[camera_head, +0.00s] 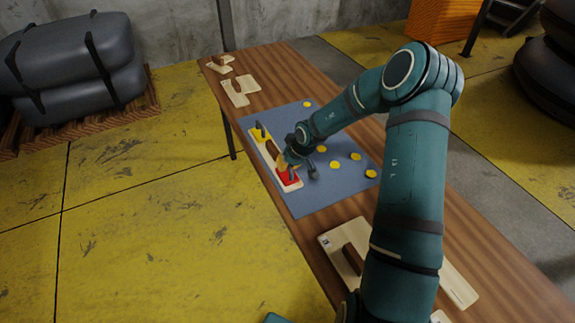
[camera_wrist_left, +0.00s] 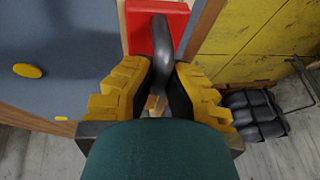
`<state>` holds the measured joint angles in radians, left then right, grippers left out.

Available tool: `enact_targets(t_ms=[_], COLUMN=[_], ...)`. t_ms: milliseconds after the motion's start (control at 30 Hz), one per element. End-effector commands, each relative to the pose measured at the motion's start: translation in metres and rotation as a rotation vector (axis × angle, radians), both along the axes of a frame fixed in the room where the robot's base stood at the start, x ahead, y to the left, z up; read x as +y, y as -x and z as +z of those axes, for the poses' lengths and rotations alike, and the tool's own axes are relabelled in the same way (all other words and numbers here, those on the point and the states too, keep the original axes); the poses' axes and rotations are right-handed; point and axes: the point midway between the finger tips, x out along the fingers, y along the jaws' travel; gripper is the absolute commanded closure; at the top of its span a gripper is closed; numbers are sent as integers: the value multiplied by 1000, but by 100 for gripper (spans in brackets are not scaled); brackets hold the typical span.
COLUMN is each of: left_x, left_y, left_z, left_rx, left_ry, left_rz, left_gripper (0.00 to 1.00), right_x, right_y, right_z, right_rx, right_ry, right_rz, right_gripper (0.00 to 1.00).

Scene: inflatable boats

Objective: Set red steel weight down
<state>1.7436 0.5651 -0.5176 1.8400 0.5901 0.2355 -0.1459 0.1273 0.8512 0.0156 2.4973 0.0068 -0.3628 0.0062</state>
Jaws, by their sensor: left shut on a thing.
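The red steel weight (camera_head: 290,178) is a red block at the near end of a pale wooden board (camera_head: 263,155) on the blue mat. My left gripper (camera_head: 297,166) is directly over it. In the left wrist view the weight (camera_wrist_left: 143,27) lies just beyond my left gripper (camera_wrist_left: 164,85), whose yellow ribbed pads are shut on its black curved handle. I cannot tell whether the weight touches the board. My right gripper is out of view.
A yellow block with a black handle (camera_head: 259,131) stands on the board's far end. Several yellow discs (camera_head: 335,165) lie on the blue mat (camera_head: 315,197). Wooden boards with brown handles lie at both ends of the table (camera_head: 265,63). Grey bundles (camera_head: 75,60) stand on a pallet at left.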

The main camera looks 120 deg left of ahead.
Motion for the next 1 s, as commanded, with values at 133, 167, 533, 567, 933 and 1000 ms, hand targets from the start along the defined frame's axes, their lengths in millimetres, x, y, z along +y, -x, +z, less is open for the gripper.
enact_targets(t_ms=[133, 167, 533, 567, 933, 1000], left_x=[1, 1, 0, 0, 1, -1], left_y=[1, 1, 0, 0, -7, -12], left_z=[1, 1, -2, -2, 14, 27], left_rx=[2, 2, 0, 0, 1, 1], left_ry=[-4, -4, -1, -1, -4, -4], left_rz=[0, 0, -1, -1, -6, -5], left_gripper=[100, 100, 66, 66, 66, 66], right_x=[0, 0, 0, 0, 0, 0], right_y=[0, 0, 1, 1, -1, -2], right_z=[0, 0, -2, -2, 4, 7], right_rx=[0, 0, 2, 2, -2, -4], right_ry=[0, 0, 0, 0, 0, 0], right_rz=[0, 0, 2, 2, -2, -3], right_gripper=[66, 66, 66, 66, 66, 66])
